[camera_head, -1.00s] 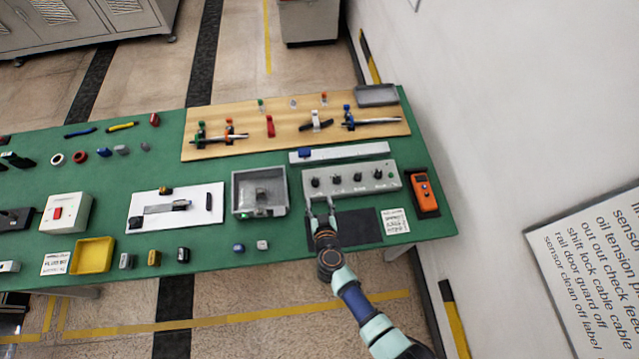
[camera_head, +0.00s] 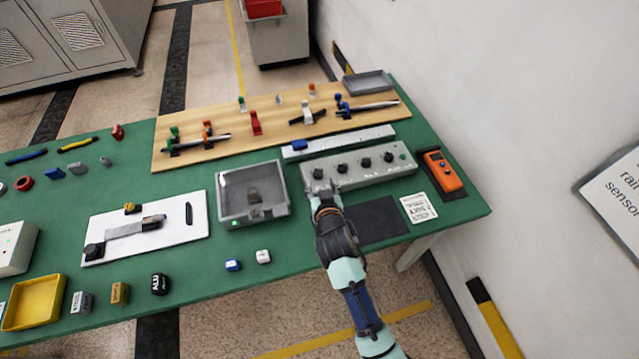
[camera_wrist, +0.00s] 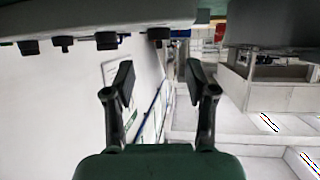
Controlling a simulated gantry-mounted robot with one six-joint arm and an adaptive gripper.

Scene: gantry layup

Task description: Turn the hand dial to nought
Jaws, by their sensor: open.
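A long grey control box (camera_head: 355,171) on the green bench carries a row of several black knobs. The leftmost knob (camera_head: 318,173) stands just beyond my gripper (camera_head: 323,188). In the wrist view, my gripper (camera_wrist: 159,75) is open and empty, and one knob (camera_wrist: 158,35) sits ahead, in line with the gap between the fingers. I see no finger touching it. The other knobs (camera_wrist: 107,40) are in a row to its left. Which knob is the hand dial, and where its pointer stands, are too small to read.
A grey open box (camera_head: 252,218) stands left of the control box. A white rail (camera_head: 350,142) and a wooden board (camera_head: 190,160) are behind.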

